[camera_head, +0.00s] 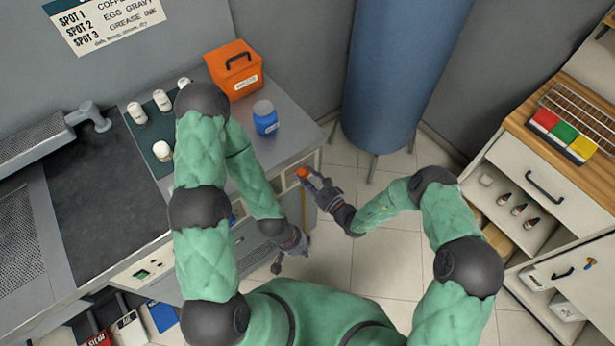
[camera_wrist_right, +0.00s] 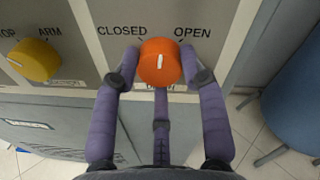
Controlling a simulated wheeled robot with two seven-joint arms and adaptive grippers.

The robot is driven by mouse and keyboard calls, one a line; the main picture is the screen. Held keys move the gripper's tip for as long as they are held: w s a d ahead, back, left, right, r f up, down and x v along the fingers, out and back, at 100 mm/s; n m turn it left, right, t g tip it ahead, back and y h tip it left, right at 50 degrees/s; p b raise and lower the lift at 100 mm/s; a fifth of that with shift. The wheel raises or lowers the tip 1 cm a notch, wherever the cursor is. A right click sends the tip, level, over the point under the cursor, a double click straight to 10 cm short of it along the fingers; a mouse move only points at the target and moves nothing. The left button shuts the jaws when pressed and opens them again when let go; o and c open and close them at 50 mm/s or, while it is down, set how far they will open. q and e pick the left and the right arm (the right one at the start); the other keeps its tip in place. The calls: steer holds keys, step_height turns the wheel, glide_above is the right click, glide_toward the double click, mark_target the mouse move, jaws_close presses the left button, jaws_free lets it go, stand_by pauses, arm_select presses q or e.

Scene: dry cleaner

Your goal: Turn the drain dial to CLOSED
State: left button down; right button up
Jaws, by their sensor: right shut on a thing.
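The orange drain dial (camera_wrist_right: 158,62) is on the grey front panel in the right wrist view, below the printed words CLOSED on the left and OPEN on the right. Its white mark points almost straight up, between the two words. My right gripper (camera_wrist_right: 162,72) is shut on the dial, with purple fingers at its left and right sides. In the head view, my right gripper (camera_head: 312,182) reaches the dial (camera_head: 302,173) at the counter's right end. My left gripper (camera_head: 285,258) hangs lower, in front of the counter; its jaw opening is unclear.
A yellow knob (camera_wrist_right: 35,60) labelled ARM is left of the dial. A blue cylinder (camera_head: 400,70) stands behind my right gripper. An orange box (camera_head: 233,70) and a blue jar (camera_head: 265,118) stand on the counter. A drawer cabinet (camera_head: 535,175) is at right, with open floor between.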

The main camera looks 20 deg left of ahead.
steer(key=n, duration=0.4)
steer(key=shift+s+f+p, duration=0.1)
steer(key=shift+p, duration=0.3)
steer(key=shift+n+h, duration=0.4)
steer(key=shift+n, duration=2.1)
steer(key=o, duration=1.1)
steer(key=shift+o, duration=0.2)
steer(key=shift+d, duration=0.1)
steer(key=v, duration=1.1)
steer(key=shift+s+d, duration=0.2)
steer(key=shift+s, duration=0.2)
steer(key=shift+f, duration=0.1)
